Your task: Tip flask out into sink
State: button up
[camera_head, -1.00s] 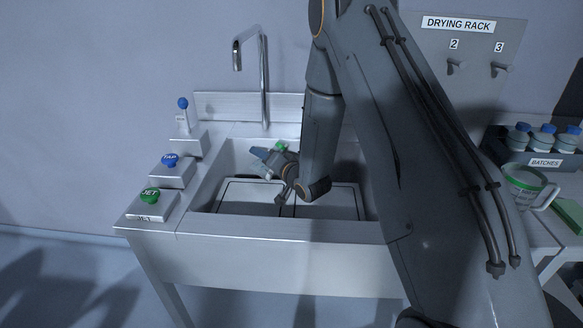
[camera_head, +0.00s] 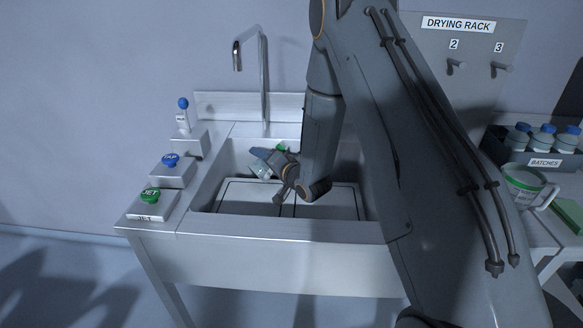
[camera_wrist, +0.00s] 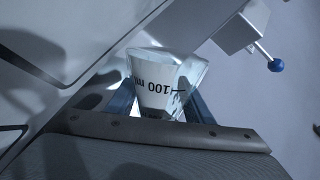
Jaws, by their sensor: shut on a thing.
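The flask (camera_wrist: 158,85) is a clear, tapering vessel with a "100 ml" mark, seen close up in the wrist view. My gripper (camera_wrist: 158,108) is shut on it, with a blue finger on either side. In the head view the gripper (camera_head: 274,160) is inside the sink, above its floor, and the flask (camera_head: 260,169) shows as a small, pale, tilted shape beside the fingers. The steel sink (camera_head: 243,228) has a basin with dark-outlined floor panels. I cannot tell whether the flask holds any liquid.
A tall tap (camera_head: 265,75) rises behind the basin. A blue TAP button (camera_head: 170,160), a green JET button (camera_head: 150,195) and a blue-knobbed lever (camera_head: 183,104) stand left. At right are the drying rack (camera_head: 480,40), a bottle crate (camera_head: 545,162) and a jug (camera_head: 524,187).

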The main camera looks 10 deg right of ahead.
jog(key=shift+s+a+f+m, duration=0.1)
jog(key=shift+a+f+m, duration=0.1)
jog(key=shift+m, duration=0.8)
dwell(0.4)
jog(key=shift+w+d+f+m+g+y, duration=0.1)
jog(key=shift+w+d+m+g+y, duration=0.15)
jog(key=shift+d+m+y, duration=0.3)
dwell(0.6)
jog(key=shift+f+m, duration=0.1)
jog(key=shift+m, duration=0.45)
jog(key=shift+s+a+r+n+h, duration=0.15)
jog(key=shift+a+n, duration=0.15)
jog(key=shift+n, duration=0.25)
jog(key=shift+s+a+r+n+h, duration=0.15)
jog(key=shift+a+n, duration=0.15)
jog(key=shift+n, duration=0.25)
jog(key=shift+r+n+t+h+b, duration=0.45)
jog(key=shift+r+n, duration=0.4)
jog(key=shift+n, duration=1.2)
jog(key=shift+r+n+t+h+b, duration=0.4)
jog(key=shift+r+n, duration=0.45)
jog(key=shift+n, duration=1.25)
jog(key=shift+r+n+t+h+b, duration=0.25)
jog(key=shift+r+n+t, duration=0.5)
jog(key=shift+n, duration=1.3)
jog(key=shift+r, duration=0.25)
